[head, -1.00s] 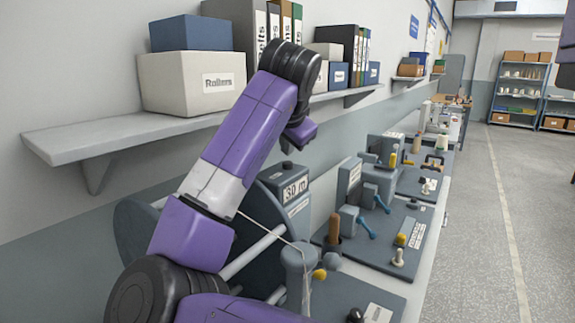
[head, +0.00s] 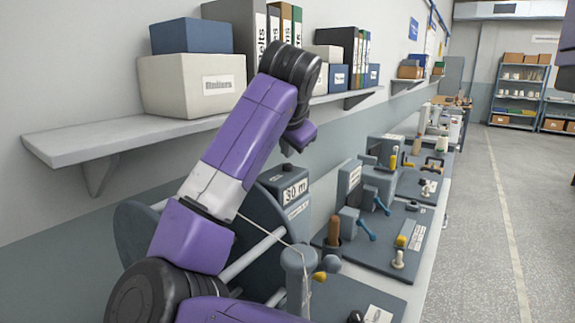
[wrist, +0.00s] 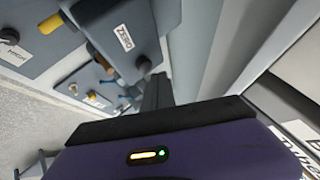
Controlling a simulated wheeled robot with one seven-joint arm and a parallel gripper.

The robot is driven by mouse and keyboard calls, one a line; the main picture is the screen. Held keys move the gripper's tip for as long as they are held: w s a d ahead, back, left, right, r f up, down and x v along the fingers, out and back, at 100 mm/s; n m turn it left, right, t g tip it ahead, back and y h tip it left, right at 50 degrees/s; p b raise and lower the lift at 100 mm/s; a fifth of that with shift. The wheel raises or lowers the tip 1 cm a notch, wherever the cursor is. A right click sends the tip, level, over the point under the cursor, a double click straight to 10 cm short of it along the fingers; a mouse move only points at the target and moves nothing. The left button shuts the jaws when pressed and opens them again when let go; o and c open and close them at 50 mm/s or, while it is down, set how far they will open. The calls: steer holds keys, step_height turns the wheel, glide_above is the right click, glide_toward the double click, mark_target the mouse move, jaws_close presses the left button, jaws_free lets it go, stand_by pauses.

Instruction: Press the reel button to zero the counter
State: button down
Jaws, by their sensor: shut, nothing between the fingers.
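The reel (head: 135,232) stands at the near left of the bench, partly hidden behind my arm. Its grey counter box (head: 272,183) bears a "30 m" label. A small dark button (head: 286,165) sits on top of the box. My gripper (head: 287,151) is shut and empty, pointing down just above the button, with a small gap seeming to remain. In the wrist view, my dark fingers (wrist: 157,88) are close to a dark round button (wrist: 143,65) beside the "ZERO" label (wrist: 124,38). Whether they touch there I cannot tell.
A wall shelf (head: 120,142) with boxes and binders runs behind my arm. Several fixtures with blue levers (head: 366,229) line the bench to the right. The floor aisle (head: 490,240) is clear.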

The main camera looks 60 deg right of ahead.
mark_target(287, 167)
steer(key=shift+f, duration=0.15)
stand_by(0.7)
steer(key=shift+f, duration=0.25)
steer(key=shift+f+b, duration=0.3)
steer(key=shift+f, duration=0.25)
stand_by(0.9)
steer(key=shift+r+p, duration=0.95)
steer(key=shift+r, duration=0.05)
step_height(287, 167, up, 5)
steer(key=p, duration=0.4)
stand_by(0.9)
